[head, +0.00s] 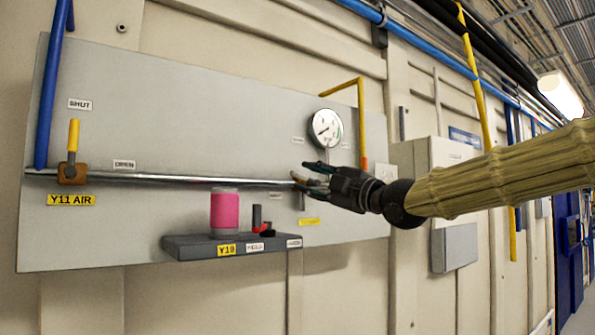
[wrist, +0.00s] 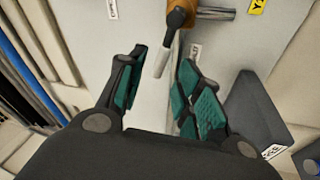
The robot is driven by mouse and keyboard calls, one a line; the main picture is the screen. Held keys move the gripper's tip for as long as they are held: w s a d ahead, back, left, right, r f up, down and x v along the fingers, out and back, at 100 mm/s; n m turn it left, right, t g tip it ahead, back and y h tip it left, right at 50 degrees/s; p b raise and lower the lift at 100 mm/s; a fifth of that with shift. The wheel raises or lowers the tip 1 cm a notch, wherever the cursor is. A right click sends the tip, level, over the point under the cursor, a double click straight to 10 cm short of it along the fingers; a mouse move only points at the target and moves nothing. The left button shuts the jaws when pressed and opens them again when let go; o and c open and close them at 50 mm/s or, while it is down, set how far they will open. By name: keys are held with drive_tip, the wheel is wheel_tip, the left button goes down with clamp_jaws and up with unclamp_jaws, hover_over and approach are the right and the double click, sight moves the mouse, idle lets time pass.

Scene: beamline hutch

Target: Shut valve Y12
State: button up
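In the wrist view a valve with a brass body (wrist: 181,14) sits on a metal pipe (wrist: 217,13), with a pale grey lever (wrist: 162,60) sticking out towards me. A yellow tag (wrist: 258,5) beside it is cut off, so I cannot read its full name. My gripper (head: 304,176) is at the pipe on the right part of the panel and hides most of this valve in the head view. A small yellow tag (head: 309,222) below it is too small to read. My gripper is open, and the lever shows between its fingers; I cannot tell whether they touch it.
Valve Y11 AIR (head: 72,172) is at the left, its yellow handle up. A gauge (head: 326,128) and yellow pipe (head: 361,115) are close above my gripper.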

sight(301, 176)
drive_tip(key=shift+p+x, duration=0.85)
drive_tip(key=shift+x, duration=1.65)
drive_tip(key=shift+d, duration=0.1)
clamp_jaws()
